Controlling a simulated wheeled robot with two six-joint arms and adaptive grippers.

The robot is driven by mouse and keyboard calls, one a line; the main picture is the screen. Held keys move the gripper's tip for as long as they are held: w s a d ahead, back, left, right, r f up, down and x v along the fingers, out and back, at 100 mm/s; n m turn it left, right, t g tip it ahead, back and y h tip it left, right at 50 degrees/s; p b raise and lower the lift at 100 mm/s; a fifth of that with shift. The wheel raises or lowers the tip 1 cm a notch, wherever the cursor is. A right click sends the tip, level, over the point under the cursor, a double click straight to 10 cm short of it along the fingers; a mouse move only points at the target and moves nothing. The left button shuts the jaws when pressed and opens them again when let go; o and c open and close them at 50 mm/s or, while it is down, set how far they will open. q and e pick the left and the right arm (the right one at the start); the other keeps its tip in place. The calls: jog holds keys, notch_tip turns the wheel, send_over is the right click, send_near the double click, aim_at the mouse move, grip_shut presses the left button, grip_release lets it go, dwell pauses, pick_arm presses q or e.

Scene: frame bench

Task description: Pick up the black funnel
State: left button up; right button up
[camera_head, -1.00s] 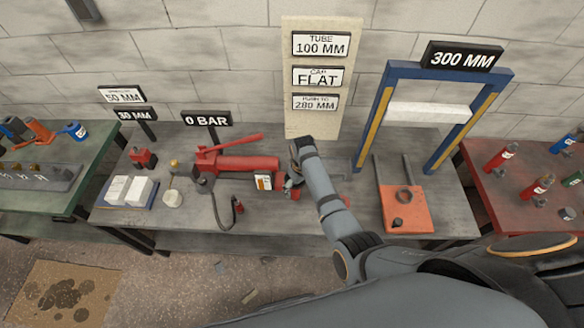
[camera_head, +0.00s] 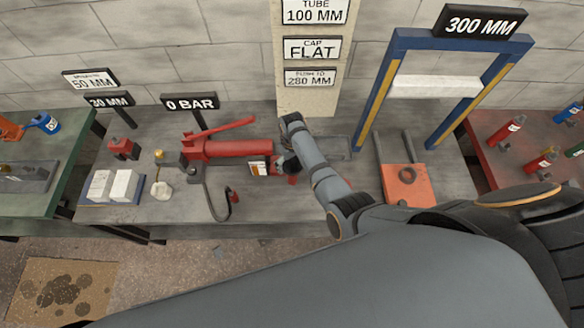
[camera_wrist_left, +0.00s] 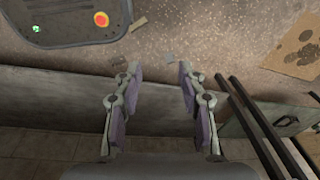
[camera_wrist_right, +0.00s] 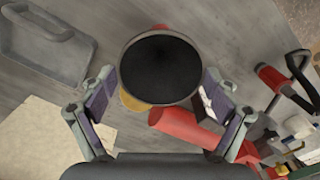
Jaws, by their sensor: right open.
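The black funnel (camera_wrist_right: 160,68) shows in the right wrist view as a round dark mouth with a thin grey rim. It lies between the spread fingers of my right gripper (camera_wrist_right: 158,84); I cannot tell whether they touch it.
The grey bench (camera_head: 270,213) has free room at its front. A blue press frame (camera_head: 395,85) and an orange plate (camera_head: 405,185) stand to the right. White blocks (camera_head: 124,186) and a red part (camera_head: 123,148) are at the left. A tall sign board (camera_head: 310,100) stands behind.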

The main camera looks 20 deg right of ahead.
aim_at(292, 170)
jog(key=shift+s+f+b, duration=0.25)
jog(key=shift+f+b, duration=1)
notch_tip(292, 170, down, 3)
jog(key=b, duration=0.3)
jog(key=shift+r, duration=0.15)
jog(key=shift+w+r, duration=0.1)
jog(key=shift+c, duration=0.6)
jog(key=shift+r, duration=0.1)
jog(key=c, duration=0.5)
pick_arm(q)
jog(key=f, duration=0.5)
jog(key=shift+s+f, duration=0.25)
jog(key=shift+s, duration=0.05)
pick_arm(e)
jog(key=shift+c, duration=1.4)
pick_arm(q)
jog(key=shift+s, duration=0.1)
pick_arm(e)
jog(key=shift+c, duration=0.2)
